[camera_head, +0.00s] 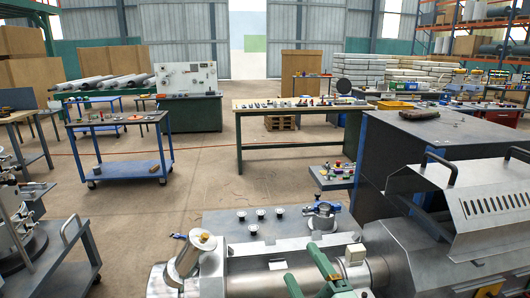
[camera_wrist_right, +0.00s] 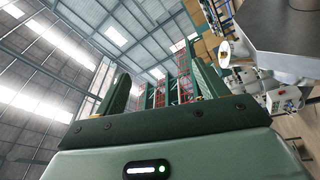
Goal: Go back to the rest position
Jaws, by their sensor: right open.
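My right gripper (camera_head: 303,264) shows as green parts at the bottom of the head view, in front of the extruder's metal barrel (camera_head: 244,284). In the right wrist view the same gripper (camera_wrist_right: 158,68) has its two dark green fingers spread apart, with nothing between them. The fingers point up toward the hall roof and racks in that view. I cannot tell from the head view whether the gripper touches the barrel. My left gripper is not in view.
A metal plate (camera_head: 228,217) with several small knobs and a blue clamp (camera_head: 321,213) lies just behind the barrel. The vented extruder cover (camera_head: 480,205) stands at right. A blue cart (camera_head: 120,162) and a long workbench (camera_head: 300,145) stand farther back. Open floor lies between them.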

